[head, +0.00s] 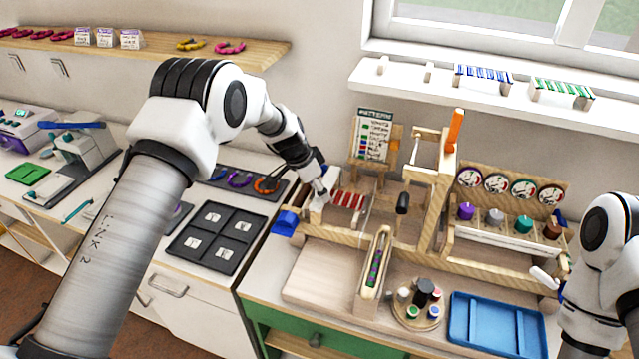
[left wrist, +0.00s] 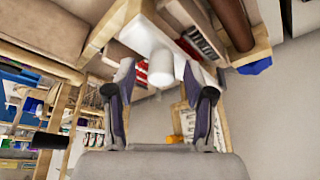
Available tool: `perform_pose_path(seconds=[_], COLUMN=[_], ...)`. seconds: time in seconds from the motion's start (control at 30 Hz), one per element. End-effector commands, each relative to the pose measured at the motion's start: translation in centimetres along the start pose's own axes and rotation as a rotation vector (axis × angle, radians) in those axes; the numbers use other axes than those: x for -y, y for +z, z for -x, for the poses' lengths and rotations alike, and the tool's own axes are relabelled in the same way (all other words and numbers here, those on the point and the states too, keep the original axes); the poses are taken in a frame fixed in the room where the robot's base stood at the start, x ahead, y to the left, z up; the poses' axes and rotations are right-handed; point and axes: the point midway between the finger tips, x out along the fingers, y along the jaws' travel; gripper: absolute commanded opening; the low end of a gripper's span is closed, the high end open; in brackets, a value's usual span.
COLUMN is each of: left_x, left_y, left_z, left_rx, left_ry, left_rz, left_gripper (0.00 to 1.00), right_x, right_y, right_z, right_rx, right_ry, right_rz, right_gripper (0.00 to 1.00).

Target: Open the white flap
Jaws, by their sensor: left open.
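My left gripper (head: 319,188) is at the left end of the wooden bead machine (head: 400,250) on the bench. In the left wrist view its two fingers (left wrist: 158,85) stand apart. A white rounded knob (left wrist: 161,68) shows between them; whether they touch it is unclear. The knob sits on a white panel (left wrist: 140,34), which looks like the flap, set in a wooden frame. In the head view the white part (head: 318,203) is mostly hidden by the gripper.
Red bead rods (head: 348,200) lie just right of the left gripper. A blue block (head: 285,222) sticks out at the machine's left. A pattern card (head: 374,135) stands behind. A blue tray (head: 497,325) and a round holder of jars (head: 422,304) stand in front.

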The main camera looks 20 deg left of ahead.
Motion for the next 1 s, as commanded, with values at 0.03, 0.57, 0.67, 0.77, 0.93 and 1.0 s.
perform_pose_path(seconds=[0.03, 0.57, 0.67, 0.77, 0.93, 1.0], left_x=[0.03, -0.02, -0.02, -0.01, 0.03, 0.06], left_y=[-0.03, 0.01, -0.01, -0.09, -0.23, -0.30], left_z=[-0.14, -0.30, -0.27, -0.13, 0.09, 0.19], left_rx=[-0.001, 0.000, 0.000, 0.000, -0.001, -0.002], left_ry=[-0.001, 0.000, 0.000, 0.000, -0.001, -0.002], left_rz=[0.000, 0.000, 0.000, 0.000, 0.000, 0.000], left_gripper=[0.53, 0.00, 0.00, 0.00, 0.00, 0.00], right_x=[0.00, 0.00, 0.00, 0.00, 0.00, 0.00], right_y=[-0.01, 0.00, 0.00, -0.01, -0.01, 0.00], right_z=[0.11, 0.01, -0.04, -0.13, -0.17, -0.20], right_rx=[0.000, 0.000, 0.000, 0.000, 0.000, 0.000], right_ry=[0.000, 0.000, 0.000, 0.000, 0.000, 0.000], right_rz=[0.000, 0.000, 0.000, 0.000, 0.000, 0.000], right_gripper=[0.40, 0.40, 0.40, 0.40, 0.40, 0.40])
